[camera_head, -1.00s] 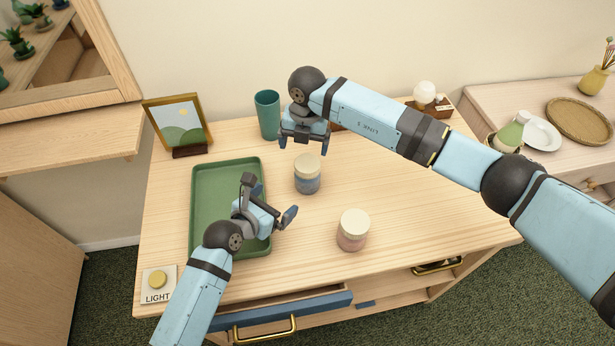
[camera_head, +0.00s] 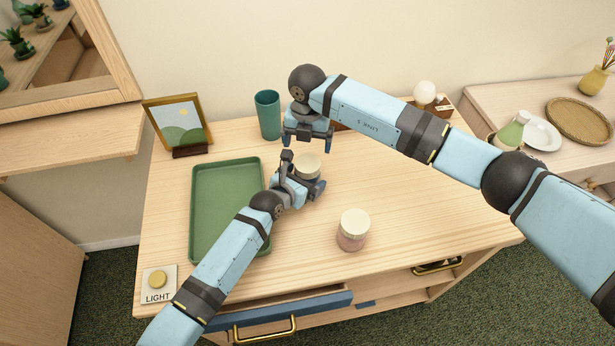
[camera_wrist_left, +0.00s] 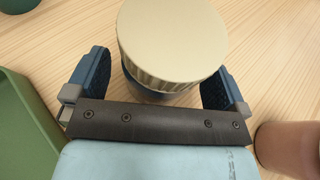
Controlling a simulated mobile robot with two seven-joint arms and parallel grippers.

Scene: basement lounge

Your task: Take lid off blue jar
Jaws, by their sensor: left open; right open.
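The blue jar (camera_wrist_left: 133,80) stands upright on the table with its cream lid (camera_head: 308,166) on. In the left wrist view the lid (camera_wrist_left: 172,38) covers most of the jar, and only a strip of blue shows below it. My left gripper (camera_head: 306,186) is open at the jar, with one finger on each side; gaps show between the fingers and the jar in the left wrist view (camera_wrist_left: 155,85). My right gripper (camera_head: 307,142) is open and empty, above and just behind the jar.
A pink jar (camera_head: 352,234) with a cream lid stands to the front right. A green tray (camera_head: 205,215) lies left of the blue jar. A teal cup (camera_head: 268,115) and picture frame (camera_head: 178,125) stand behind. The table's right half is mostly clear.

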